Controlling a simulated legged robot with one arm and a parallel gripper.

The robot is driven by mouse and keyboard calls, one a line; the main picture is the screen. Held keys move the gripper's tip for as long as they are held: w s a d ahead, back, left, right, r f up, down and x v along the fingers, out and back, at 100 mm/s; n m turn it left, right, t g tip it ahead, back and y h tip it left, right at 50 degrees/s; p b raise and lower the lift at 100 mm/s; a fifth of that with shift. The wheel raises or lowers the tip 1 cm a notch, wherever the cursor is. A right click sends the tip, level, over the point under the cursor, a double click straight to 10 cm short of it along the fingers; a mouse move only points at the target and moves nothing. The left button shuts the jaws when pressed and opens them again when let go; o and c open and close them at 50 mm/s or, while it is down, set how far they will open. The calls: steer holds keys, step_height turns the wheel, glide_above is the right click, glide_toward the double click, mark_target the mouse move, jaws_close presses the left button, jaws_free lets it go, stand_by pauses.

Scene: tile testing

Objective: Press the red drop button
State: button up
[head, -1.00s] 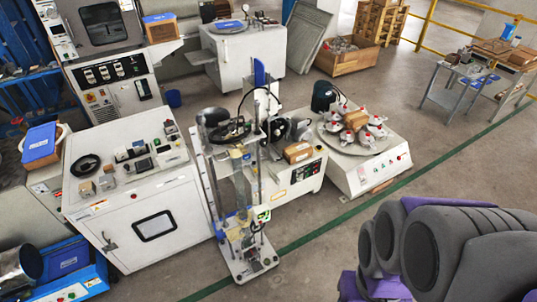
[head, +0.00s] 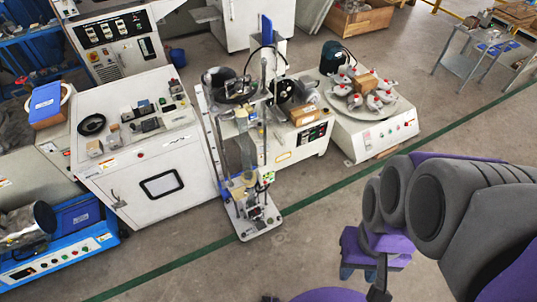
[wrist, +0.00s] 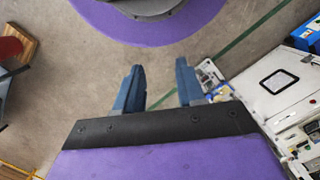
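An upright tester with a clear vertical tube (head: 247,155) between metal posts stands on a white base plate (head: 248,229) on the floor, in the middle of the head view. A small box with a green light (head: 268,178) is fixed low on it. I cannot make out a red drop button on it for certain at this size. My gripper (wrist: 160,68) shows in the wrist view with its two blue fingers apart and nothing between them. It is at the lower right of the head view, away from the tester.
A white cabinet (head: 161,184) stands left of the tester. A white machine with a round table of red-topped parts (head: 362,90) stands at the right. A blue control unit (head: 60,268) is at lower left. Floor with a green line (head: 318,196) is clear in front.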

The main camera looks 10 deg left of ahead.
jaws_close()
stand_by(1.4)
